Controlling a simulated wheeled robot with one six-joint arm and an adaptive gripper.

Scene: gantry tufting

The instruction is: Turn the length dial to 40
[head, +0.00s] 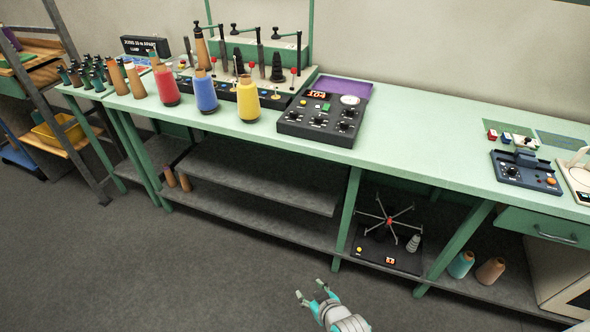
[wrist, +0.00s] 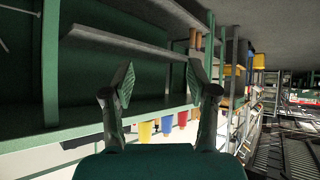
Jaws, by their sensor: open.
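A black control box (head: 318,118) with several dark dials, a small red lit display and a green button stands on the green bench. A smaller dark blue device (head: 526,172) with a knob and an orange button stands further right. The dial lettering is too small to read, so I cannot tell which dial is the length dial. My gripper (head: 309,289) is low over the floor in front of the bench, well apart from both devices. In the wrist view my gripper (wrist: 160,80) has its two fingers spread with nothing between them.
Red, blue and yellow (head: 248,99) yarn cones stand left of the control box, before a spindle rack. A purple tray (head: 344,86) lies behind it. The green bench top (head: 420,140) is clear between the two devices. Shelves and a spoked winder (head: 390,222) are below.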

